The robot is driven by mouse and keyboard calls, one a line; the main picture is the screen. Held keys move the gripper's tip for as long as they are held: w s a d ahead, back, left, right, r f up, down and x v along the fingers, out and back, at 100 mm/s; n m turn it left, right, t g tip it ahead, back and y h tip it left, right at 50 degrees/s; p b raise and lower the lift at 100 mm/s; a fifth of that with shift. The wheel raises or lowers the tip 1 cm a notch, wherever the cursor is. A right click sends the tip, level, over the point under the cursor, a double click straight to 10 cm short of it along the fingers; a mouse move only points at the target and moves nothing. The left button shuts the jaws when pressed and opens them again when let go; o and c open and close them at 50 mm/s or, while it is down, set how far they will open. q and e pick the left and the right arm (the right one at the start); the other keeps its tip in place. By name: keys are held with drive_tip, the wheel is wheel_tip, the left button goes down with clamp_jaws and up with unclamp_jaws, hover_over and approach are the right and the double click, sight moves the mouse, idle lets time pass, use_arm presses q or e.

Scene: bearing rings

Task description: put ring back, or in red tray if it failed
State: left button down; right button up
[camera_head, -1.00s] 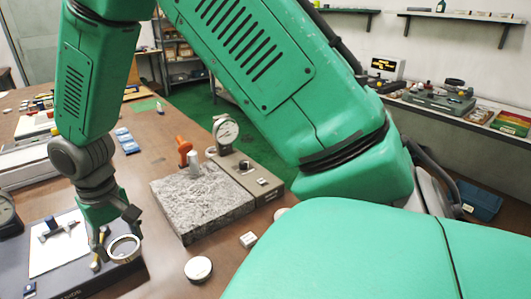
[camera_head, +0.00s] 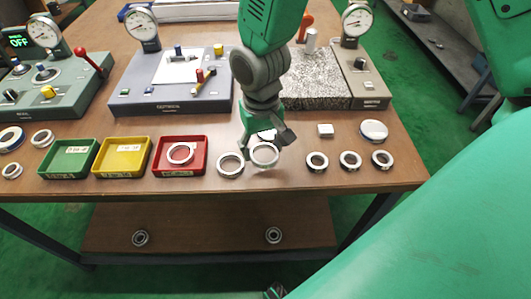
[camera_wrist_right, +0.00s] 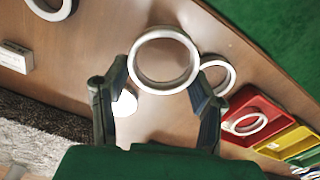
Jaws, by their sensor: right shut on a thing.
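My right gripper (camera_head: 266,142) is shut on a silver ring (camera_head: 265,166), held at its fingertips over the front of the brown table. In the right wrist view, the held ring (camera_wrist_right: 163,89) sits between the two fingertips (camera_wrist_right: 158,82). Another ring (camera_head: 219,166) lies on the table just left of it; it also shows in the wrist view (camera_wrist_right: 232,72). The red tray (camera_head: 199,148) stands further left with a ring (camera_head: 181,161) in it; the wrist view also shows the tray (camera_wrist_right: 262,102). My left gripper is out of view.
Yellow (camera_head: 106,157) and green (camera_head: 51,160) trays stand left of the red one. Several dark-centred rings (camera_head: 317,168) lie to the right. Behind are a grey gauge fixture (camera_head: 150,98) and a speckled stone plate (camera_head: 315,90). The table's front edge is close.

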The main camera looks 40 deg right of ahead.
sight(272, 147)
drive_tip(key=shift+s+f, duration=0.15)
drive_tip(key=shift+f, duration=0.3)
drive_tip(key=d+f, duration=0.2)
drive_tip(key=f, duration=0.1)
drive_tip(key=shift+f+b, duration=0.1)
drive_tip(key=shift+b, duration=0.25)
drive_tip(key=shift+d, duration=0.25)
drive_tip(key=shift+a+f, duration=0.15)
drive_tip(key=shift+a, duration=0.2)
drive_tip(key=o, duration=1.1)
drive_tip(key=shift+s+a, duration=0.1)
drive_tip(key=shift+a, duration=0.15)
drive_tip(key=shift+c, duration=0.2)
drive_tip(key=shift+a, duration=0.25)
drive_tip(key=shift+d, duration=0.35)
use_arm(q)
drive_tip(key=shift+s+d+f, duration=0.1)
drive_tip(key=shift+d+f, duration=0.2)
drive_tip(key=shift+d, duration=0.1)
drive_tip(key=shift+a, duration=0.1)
use_arm(e)
drive_tip(key=shift+a, duration=0.1)
